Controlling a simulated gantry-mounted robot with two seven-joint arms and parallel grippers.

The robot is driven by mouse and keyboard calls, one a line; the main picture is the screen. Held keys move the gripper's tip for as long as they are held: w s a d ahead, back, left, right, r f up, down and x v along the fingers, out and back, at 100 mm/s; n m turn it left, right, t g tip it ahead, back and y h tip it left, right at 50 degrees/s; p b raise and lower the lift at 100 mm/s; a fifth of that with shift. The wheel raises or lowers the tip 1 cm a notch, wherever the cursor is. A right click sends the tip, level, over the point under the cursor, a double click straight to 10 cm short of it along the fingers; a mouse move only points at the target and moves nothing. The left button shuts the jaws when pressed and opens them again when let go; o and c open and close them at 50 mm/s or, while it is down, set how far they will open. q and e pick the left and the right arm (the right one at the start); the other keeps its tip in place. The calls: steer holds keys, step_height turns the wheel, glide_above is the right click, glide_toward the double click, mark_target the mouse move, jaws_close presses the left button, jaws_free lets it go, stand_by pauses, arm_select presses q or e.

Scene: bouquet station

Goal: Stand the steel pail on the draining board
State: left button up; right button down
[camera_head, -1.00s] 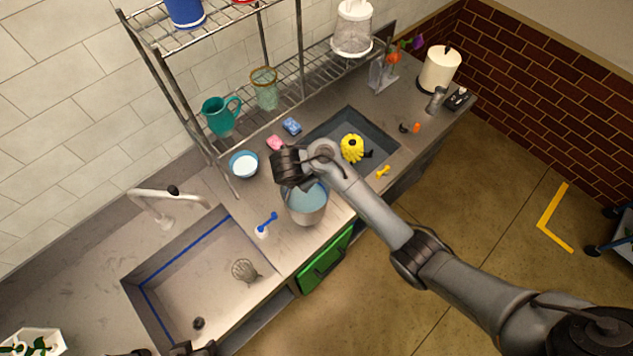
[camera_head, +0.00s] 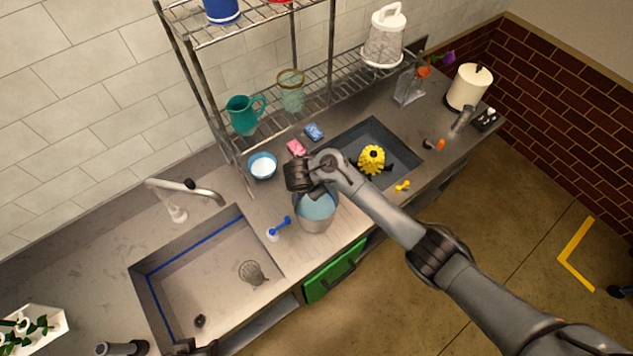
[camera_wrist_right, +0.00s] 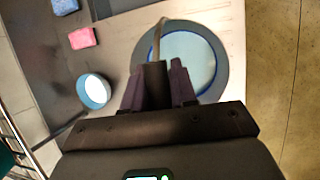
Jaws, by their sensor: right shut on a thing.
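The steel pail (camera_head: 314,219) is upright over the grooved draining board (camera_head: 346,222), right of the sink. Bluish water fills it. In the right wrist view its round rim (camera_wrist_right: 222,80) is just beyond my fingers. My right gripper (camera_head: 312,190) is above the pail's back edge, shut on its handle (camera_wrist_right: 160,38); it also shows in the right wrist view (camera_wrist_right: 162,85). Whether the pail's base touches the board is hard to tell. Of my left gripper, only a dark part (camera_head: 195,347) shows at the bottom edge; its fingers are not clear.
A blue brush (camera_head: 279,228) stands close left of the pail, and a white-blue bowl (camera_head: 262,166) behind it. The sink (camera_head: 205,285) holds a wire strainer. Pink (camera_head: 297,147) and blue (camera_head: 314,132) sponges lie behind. A tray with a yellow item (camera_head: 371,160) is right.

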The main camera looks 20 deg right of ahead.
steer(key=shift+w, duration=0.1)
stand_by(0.3)
steer(key=c, duration=0.9)
jaws_free()
steer(key=shift+f, duration=0.1)
steer(key=p+v, duration=0.2)
steer(key=v, duration=1)
